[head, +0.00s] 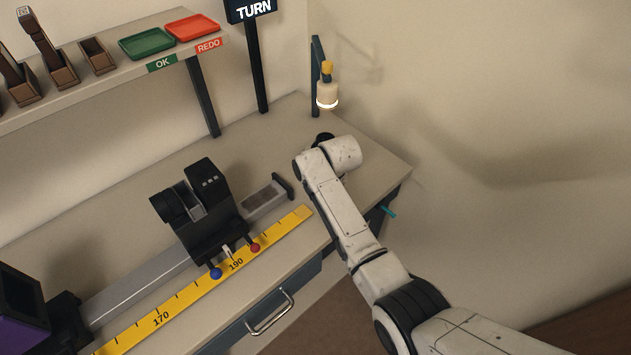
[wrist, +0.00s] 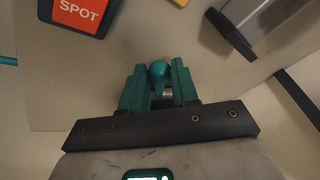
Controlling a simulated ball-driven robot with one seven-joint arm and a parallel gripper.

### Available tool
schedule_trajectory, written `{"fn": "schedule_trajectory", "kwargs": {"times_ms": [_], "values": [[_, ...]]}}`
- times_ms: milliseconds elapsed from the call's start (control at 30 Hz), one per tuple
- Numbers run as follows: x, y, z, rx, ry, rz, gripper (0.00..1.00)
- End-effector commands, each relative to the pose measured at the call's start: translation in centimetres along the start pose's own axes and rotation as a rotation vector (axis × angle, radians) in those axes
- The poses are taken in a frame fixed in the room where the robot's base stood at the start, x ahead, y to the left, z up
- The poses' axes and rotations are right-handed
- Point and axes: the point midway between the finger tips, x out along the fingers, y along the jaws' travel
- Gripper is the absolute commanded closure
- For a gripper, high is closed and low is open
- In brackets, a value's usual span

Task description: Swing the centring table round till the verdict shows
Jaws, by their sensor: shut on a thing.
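In the wrist view my gripper (wrist: 158,82) has its teal fingers on either side of a teal ball-ended knob (wrist: 159,70) and is shut on it. Whether this knob belongs to the centring table cannot be told, as the table itself is not clearly seen. In the head view my arm reaches over the right end of the bench and hides the gripper and the knob. A dark sign (head: 252,9) on a post at the back reads TURN.
A lit lamp (head: 327,93) hangs behind my wrist. A black carriage (head: 206,215) sits on a rail beside a yellow scale (head: 165,313). Green OK (head: 147,43) and red REDO (head: 192,29) trays stand on the shelf. A SPOT-labelled box (wrist: 78,12) is near the gripper.

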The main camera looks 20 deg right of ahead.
Motion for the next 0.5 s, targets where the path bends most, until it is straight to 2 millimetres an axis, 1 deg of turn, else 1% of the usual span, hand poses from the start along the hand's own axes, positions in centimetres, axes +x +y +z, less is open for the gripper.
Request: {"fn": "schedule_trajectory", "kwargs": {"times_ms": [500], "values": [[-0.5, 2.6, -0.5, -0.230, -0.053, -0.096, 1.00]]}}
